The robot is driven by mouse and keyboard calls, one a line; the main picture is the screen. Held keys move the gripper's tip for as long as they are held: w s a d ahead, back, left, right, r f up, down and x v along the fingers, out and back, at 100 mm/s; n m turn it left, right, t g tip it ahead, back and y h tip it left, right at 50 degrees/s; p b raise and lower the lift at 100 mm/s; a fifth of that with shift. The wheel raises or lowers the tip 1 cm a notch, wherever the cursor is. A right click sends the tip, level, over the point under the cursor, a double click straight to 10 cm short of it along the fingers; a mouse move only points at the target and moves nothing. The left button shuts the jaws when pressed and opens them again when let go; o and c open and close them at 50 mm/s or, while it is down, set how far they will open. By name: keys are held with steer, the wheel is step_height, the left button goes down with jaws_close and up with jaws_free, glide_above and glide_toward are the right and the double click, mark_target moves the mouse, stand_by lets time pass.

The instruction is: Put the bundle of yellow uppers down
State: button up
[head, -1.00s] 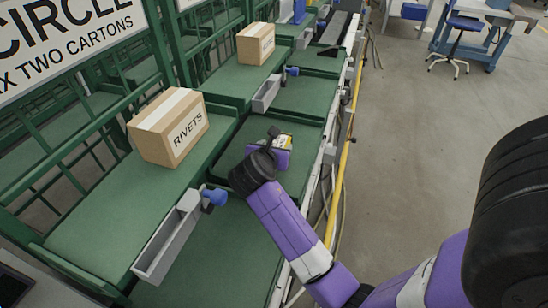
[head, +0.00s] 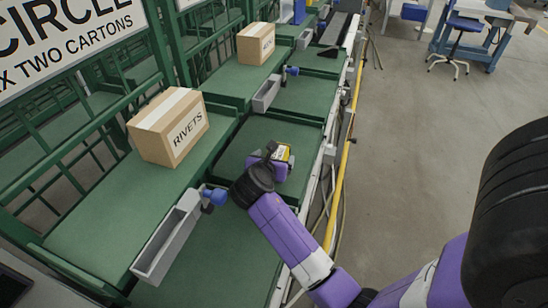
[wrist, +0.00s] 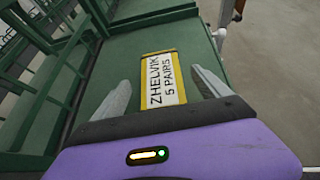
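The bundle of yellow uppers (head: 284,152) shows as a small yellow and white patch over the middle green shelf, partly hidden by my gripper (head: 275,160). In the wrist view the bundle (wrist: 163,94) carries a white label reading "ZHELVIK 5 PAIRS" with yellow edges. My gripper's two grey fingers (wrist: 161,76) stand on either side of it, with green showing between each finger and the bundle. The gripper looks open around the bundle. The bundle seems to lie on the green surface (wrist: 120,55), but its underside is hidden.
A carton marked RIVETS (head: 170,128) and another carton (head: 256,44) stand on the raised green shelf at left. Grey trays (head: 168,240) with blue knobs (head: 216,196) jut beside the shelves. A yellow rail (head: 341,180) runs along the right edge.

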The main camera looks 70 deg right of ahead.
steer(key=shift+r, duration=0.1)
steer(key=shift+a+r, duration=0.2)
steer(key=shift+a, duration=0.1)
steer(key=v, duration=1.1)
steer(key=shift+a, duration=0.15)
steer(key=shift+s, duration=0.2)
